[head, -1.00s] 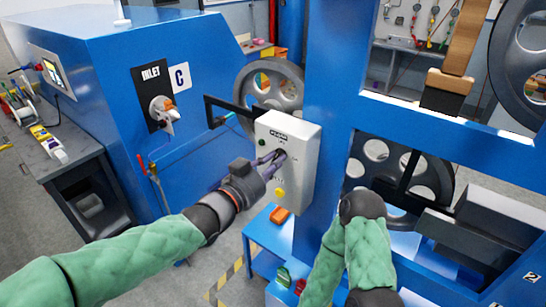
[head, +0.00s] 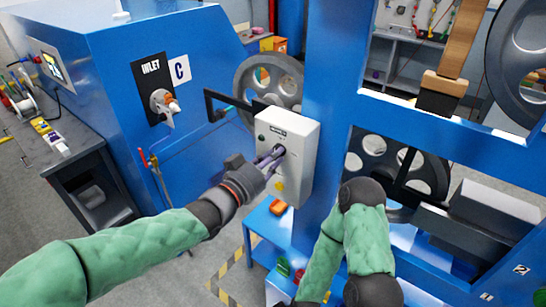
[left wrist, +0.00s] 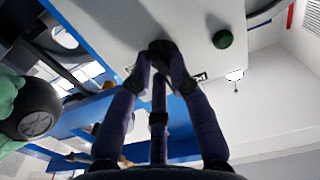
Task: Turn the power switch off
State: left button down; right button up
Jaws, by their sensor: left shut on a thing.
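The pale grey power box (head: 296,155) is fixed to the blue machine post in the middle of the head view. It has a dark power switch knob (head: 278,150), a green button (head: 261,138) and a yellow button (head: 278,186). My left gripper (head: 271,158) is at the box front, its purple fingers shut on the switch knob. In the left wrist view the fingertips close around the black knob (left wrist: 166,52), partly hiding it; the green button (left wrist: 222,39) is beside it. The knob's exact setting cannot be read. My right arm shows, but its gripper is not in view.
A blue cabinet with an INLET valve handle (head: 165,103) stands at the left. A dark frame handle (head: 222,106) and a grey pulley wheel (head: 268,85) are behind the box. A low blue bench (head: 262,222) with an orange item (head: 278,207) is below.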

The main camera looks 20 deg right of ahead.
pick_arm(q)
jog(key=c, duration=1.1)
grip_release()
jog(key=shift+c, duration=0.2)
jog(key=shift+a, duration=0.1)
jog(key=v, duration=1.2)
